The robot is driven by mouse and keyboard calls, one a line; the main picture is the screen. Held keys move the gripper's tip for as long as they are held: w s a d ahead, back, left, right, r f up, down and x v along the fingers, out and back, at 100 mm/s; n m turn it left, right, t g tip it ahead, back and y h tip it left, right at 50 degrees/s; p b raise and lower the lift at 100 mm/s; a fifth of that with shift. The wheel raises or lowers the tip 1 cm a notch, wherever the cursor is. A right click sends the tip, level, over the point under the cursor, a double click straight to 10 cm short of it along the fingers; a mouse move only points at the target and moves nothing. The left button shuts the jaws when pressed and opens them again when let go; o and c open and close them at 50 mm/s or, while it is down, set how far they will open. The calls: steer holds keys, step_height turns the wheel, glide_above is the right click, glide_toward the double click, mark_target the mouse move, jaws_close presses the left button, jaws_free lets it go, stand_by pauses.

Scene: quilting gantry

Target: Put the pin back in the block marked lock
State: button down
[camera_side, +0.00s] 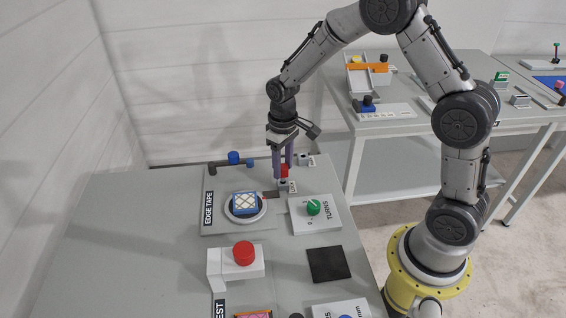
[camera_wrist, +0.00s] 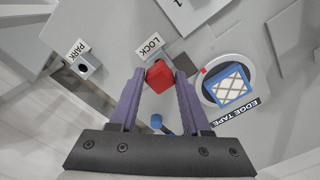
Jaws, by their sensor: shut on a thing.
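My gripper (camera_side: 283,172) is shut on the red pin (camera_wrist: 158,78), with a purple finger on each side of its red head. The pin head also shows in the side view (camera_side: 285,170), directly above the small block marked LOCK (camera_side: 283,185). In the wrist view the LOCK label (camera_wrist: 150,46) lies just beyond the head, and the pin and fingers hide the block's hole. I cannot tell whether the pin's lower end is in it. The block marked PARK (camera_wrist: 88,67) stands to the left in the wrist view, its dark hole empty.
A round turntable (camera_side: 262,214) with a blue patterned block (camera_side: 244,203) is close by on the EDGE TAPE plate (camera_side: 222,227). A green knob (camera_side: 313,207) on the TURNS box, a red button (camera_side: 244,253) and a dark pad (camera_side: 328,264) stand nearer the front. The table's left side is clear.

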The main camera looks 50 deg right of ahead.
mark_target(283, 166)
steer(key=shift+f, duration=1.25)
steer(key=shift+c, duration=1.4)
jaws_free()
step_height(283, 166, up, 14)
